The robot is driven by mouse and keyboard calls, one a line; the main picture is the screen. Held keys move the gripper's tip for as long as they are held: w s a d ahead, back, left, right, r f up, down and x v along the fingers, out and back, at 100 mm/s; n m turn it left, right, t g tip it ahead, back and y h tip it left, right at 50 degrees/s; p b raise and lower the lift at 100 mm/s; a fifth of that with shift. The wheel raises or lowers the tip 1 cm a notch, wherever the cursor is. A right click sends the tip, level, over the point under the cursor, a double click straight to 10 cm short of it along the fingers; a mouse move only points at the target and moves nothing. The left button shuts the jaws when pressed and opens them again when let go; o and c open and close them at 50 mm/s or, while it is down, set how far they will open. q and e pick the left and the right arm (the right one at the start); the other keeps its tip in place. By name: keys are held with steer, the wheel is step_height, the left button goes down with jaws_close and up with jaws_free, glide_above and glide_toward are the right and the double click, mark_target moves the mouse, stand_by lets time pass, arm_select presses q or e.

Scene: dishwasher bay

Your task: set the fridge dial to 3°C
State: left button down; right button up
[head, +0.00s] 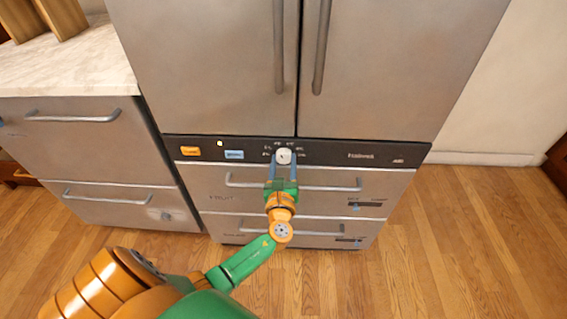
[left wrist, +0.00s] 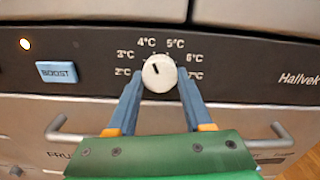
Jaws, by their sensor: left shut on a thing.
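The fridge dial (head: 284,157) is a round white knob on the dark control strip below the fridge doors. In the left wrist view the dial (left wrist: 160,72) has a short dark mark that points up and left, roughly between the 3°C and 4°C labels; the exact setting is hard to read. Labels from 2°C to 7°C arc around it. My left gripper (head: 283,170) reaches the dial from below. In the left wrist view its two blue fingers (left wrist: 160,90) lie on either side of the knob, shut on it. My right gripper is out of view.
A blue BOOST button (left wrist: 57,72) and an orange button (head: 190,151) sit left of the dial. Drawer handles (head: 335,187) stick out just below. The fridge door handles (head: 321,50) hang above. A counter with drawers (head: 70,85) stands at left; the floor at right is clear.

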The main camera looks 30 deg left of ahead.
arm_select(q)
steer(key=n+b, duration=0.2)
steer(key=n, duration=0.1)
steer(key=shift+f+n, duration=0.15)
steer(key=shift+n, duration=0.15)
steer(key=shift+d+n+b, duration=0.1)
steer(key=shift+n+b, duration=0.6)
steer(key=shift+n, duration=1.2)
steer(key=shift+c, duration=1.5)
jaws_free()
steer(key=v, duration=0.7)
